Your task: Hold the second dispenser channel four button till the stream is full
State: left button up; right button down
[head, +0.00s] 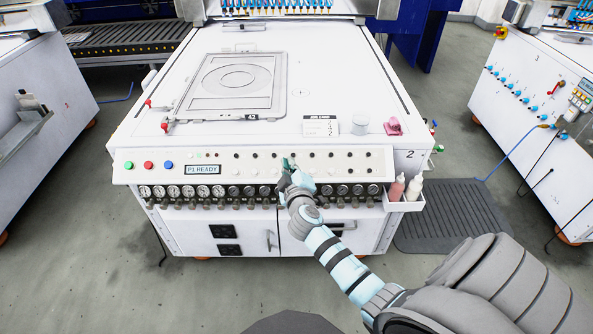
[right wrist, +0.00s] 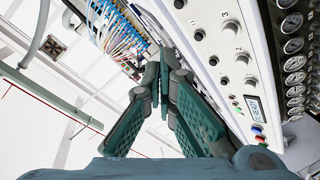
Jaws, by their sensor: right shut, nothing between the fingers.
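The second dispenser is the white machine (head: 290,85) in the middle of the head view, with a "2" on its right front. Its sloped front panel (head: 215,157) carries rows of small buttons, and the panel also shows in the right wrist view (right wrist: 224,52). My right gripper (head: 287,163) is shut and empty, its fingertips over the upper middle of the panel. The fingertips (right wrist: 163,58) are beside the panel's buttons in the wrist view; I cannot tell whether they touch. The gripper hides part of the button row, and the channel four button cannot be made out. No stream is visible. My left gripper is not in view.
Pressure gauges (head: 204,191) line the panel's lower edge. A display (head: 202,169) reads "P1 READY". A bottle holder (head: 405,205) hangs at the right corner. A pink object (head: 393,127) and a card (head: 320,125) lie on top. Similar machines stand left and right.

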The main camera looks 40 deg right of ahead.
jog(key=w+d+f+b, duration=0.2)
jog(key=w+f+b, duration=0.1)
jog(key=f+b, duration=0.3)
jog(key=shift+w+d+f+b, duration=0.35)
jog(key=shift+d+b, duration=0.05)
jog(key=shift+b, duration=0.2)
dwell(0.9)
jog(key=shift+w+d+f+b, duration=0.15)
jog(key=shift+w+f+b, duration=0.15)
jog(key=shift+b, duration=0.2)
jog(key=shift+w+d+f+b, duration=0.15)
jog(key=shift+f+b, duration=0.3)
jog(key=shift+b, duration=0.15)
dwell(0.6)
jog(key=shift+r, duration=0.15)
dwell(2.3)
jog(key=shift+s+a+r+p, duration=0.2)
jog(key=shift+r+p, duration=0.15)
jog(key=shift+p, duration=0.15)
jog(key=shift+s+a+r+p, duration=0.1)
jog(key=shift+s+r+p, duration=0.1)
jog(key=shift+r+p, duration=0.2)
